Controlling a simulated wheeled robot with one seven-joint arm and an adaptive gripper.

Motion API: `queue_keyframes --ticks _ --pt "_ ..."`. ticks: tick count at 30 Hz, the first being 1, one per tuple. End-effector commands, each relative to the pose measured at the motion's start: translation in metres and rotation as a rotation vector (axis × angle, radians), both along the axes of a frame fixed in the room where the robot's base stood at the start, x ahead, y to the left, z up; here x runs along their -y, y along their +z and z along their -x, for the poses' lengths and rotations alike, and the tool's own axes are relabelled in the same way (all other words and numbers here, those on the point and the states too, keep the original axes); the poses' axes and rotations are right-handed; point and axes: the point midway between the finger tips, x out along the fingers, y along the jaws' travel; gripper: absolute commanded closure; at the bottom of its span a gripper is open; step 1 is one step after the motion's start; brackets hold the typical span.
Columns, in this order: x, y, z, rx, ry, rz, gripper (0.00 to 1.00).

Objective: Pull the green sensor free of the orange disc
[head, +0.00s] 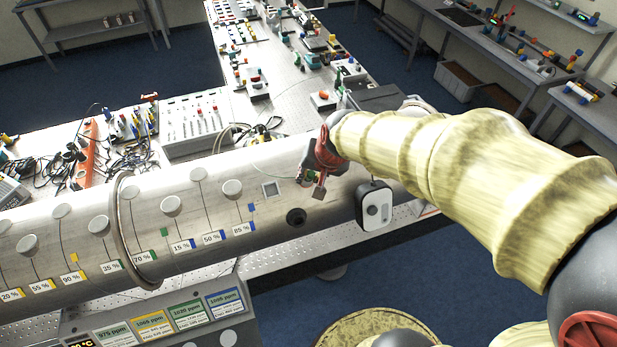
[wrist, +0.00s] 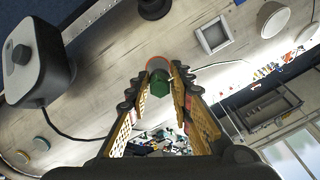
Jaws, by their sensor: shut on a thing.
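The green sensor (wrist: 160,87) shows in the wrist view as a small dark green block between my fingertips. My gripper (wrist: 162,82) is shut on it, one finger on each side. The orange disc (wrist: 158,62) shows just beyond the sensor as a round face with an orange rim against the pipe. I cannot tell whether sensor and disc touch. In the head view my gripper (head: 316,184) is at the pipe's upper side, right of the square frame; it hides most of the sensor and the disc.
The large metal pipe (head: 100,262) carries round grey knobs and percent labels. A square frame (wrist: 213,36) is close by. Cables and instruments crowd the table behind.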

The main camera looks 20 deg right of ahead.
Motion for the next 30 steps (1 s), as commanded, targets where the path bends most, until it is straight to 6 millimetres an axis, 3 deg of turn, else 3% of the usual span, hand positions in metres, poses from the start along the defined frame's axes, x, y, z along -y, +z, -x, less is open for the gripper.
queue_keyframes --ticks 30 --pt "0.0 0.058 -0.001 0.002 -0.001 0.0 1.0"
